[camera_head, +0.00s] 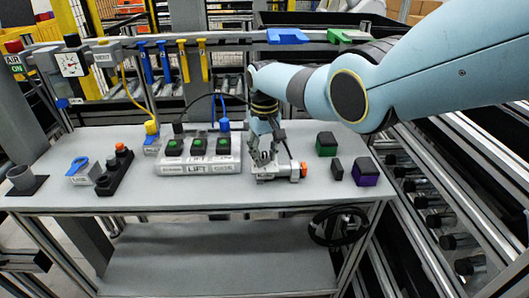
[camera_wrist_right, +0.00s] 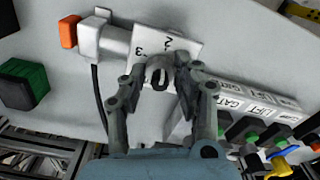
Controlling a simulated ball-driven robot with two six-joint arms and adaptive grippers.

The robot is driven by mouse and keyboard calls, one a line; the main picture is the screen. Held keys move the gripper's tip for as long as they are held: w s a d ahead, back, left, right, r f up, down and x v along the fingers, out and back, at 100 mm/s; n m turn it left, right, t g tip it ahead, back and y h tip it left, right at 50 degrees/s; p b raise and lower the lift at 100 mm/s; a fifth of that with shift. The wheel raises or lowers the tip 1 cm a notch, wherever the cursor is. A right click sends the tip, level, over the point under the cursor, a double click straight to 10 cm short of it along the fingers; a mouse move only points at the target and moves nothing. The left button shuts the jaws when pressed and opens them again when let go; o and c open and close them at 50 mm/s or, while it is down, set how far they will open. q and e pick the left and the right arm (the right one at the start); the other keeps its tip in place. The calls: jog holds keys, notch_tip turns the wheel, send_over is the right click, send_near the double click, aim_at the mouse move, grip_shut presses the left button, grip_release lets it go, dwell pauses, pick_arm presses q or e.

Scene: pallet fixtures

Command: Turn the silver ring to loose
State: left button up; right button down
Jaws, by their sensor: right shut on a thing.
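My right gripper (camera_head: 263,158) reaches down onto a small white fixture (camera_head: 283,174) near the front middle of the table. In the wrist view the fixture's label plate (camera_wrist_right: 185,45) carries the numbers 2 and 3. My left gripper is not in view.
An orange knob (camera_head: 304,169) is at the fixture's right end. A white LIFT button box (camera_head: 198,164) stands close on the left. The front table strip is clear.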

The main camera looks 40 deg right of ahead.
aim_at(264, 152)
jog(key=n, duration=0.5)
dwell(0.6)
jog(key=c, duration=1)
grip_release()
jog(key=shift+r, duration=0.1)
notch_tip(264, 152, up, 12)
jog(key=shift+f, duration=0.1)
